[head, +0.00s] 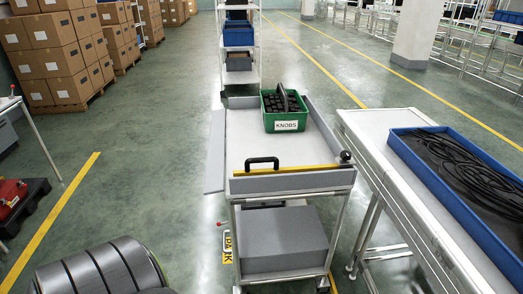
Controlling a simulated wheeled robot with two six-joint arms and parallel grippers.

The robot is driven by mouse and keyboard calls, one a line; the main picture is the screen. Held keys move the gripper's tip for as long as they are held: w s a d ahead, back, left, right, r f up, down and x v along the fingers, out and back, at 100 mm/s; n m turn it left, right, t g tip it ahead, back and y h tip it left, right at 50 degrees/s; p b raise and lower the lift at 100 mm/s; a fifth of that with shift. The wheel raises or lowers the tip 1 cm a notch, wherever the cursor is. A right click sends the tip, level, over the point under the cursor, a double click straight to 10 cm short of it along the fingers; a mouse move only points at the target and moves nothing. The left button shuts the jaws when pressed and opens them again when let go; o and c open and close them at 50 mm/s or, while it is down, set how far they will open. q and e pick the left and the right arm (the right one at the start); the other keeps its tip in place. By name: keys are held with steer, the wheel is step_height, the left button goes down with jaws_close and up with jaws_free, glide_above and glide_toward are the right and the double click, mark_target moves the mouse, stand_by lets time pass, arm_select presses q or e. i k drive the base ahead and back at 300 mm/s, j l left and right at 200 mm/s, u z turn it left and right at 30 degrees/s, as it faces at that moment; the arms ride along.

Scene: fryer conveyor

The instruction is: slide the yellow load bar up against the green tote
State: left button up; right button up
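The yellow load bar (300,168) lies across the near end of the cart's white deck (245,135), just behind the grey front panel (290,183). A black handle (262,160) stands up near its left part, and a black knob (346,157) is at its right end. The green tote (287,125), labelled KNOBS, sits toward the far right of the deck, holding dark parts and a black handle-like piece. Bare deck shows between the bar and the tote; they are apart. Neither of my grippers is in view.
The cart has low grey side walls, and a grey box (283,240) is on its lower shelf. A bench (400,190) with a blue tray (455,205) of black cables stands close on the right. A shelf rack (240,50) is behind the cart.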

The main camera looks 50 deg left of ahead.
mark_target(340, 165)
steer(key=u, duration=1.2)
